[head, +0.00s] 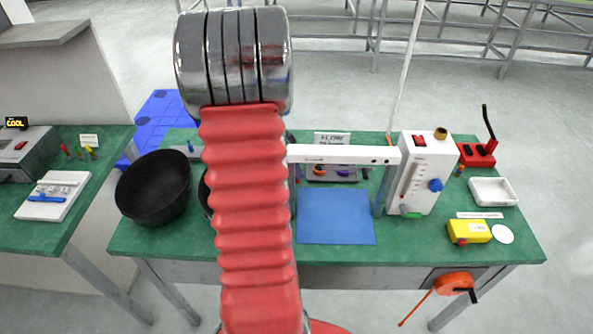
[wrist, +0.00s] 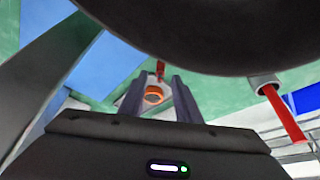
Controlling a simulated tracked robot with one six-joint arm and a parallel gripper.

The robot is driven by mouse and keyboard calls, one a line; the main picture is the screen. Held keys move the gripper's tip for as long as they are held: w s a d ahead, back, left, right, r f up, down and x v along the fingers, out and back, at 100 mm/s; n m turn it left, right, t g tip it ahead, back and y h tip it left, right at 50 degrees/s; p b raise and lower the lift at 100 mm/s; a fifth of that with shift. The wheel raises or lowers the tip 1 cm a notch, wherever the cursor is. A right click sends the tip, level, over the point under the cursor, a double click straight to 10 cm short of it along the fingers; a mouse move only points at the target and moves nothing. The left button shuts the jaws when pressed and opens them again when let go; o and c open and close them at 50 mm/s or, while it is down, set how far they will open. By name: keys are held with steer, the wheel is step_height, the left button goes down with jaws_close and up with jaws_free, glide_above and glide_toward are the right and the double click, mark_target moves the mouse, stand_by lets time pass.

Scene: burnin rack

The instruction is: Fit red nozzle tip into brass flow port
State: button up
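The brass flow port (head: 440,133) is a short ring on top of the white instrument box, right of centre in the head view. My gripper (wrist: 158,80) shows in the wrist view with its two dark fingers apart. A ring-shaped orange part (wrist: 153,95) and a small red piece (wrist: 160,70) show in the gap. Neither clearly touches a finger. I cannot tell if the red piece is the nozzle tip. A red rod with a pale collar (wrist: 264,84) is at the right. My arm hides the gripper in the head view. A small red-topped peg (head: 66,149) stands on the left bench.
A white crossbar (head: 343,154) on grey legs stands over the blue mat (head: 335,218). A black bowl (head: 153,188) is left of my arm. The white instrument box (head: 412,170), red lever device (head: 477,154), white tray (head: 493,191) and yellow box (head: 465,231) crowd the right.

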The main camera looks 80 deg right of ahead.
steer(key=v, duration=0.8)
steer(key=shift+r, duration=0.2)
stand_by(0.4)
steer(key=shift+w+a, duration=0.1)
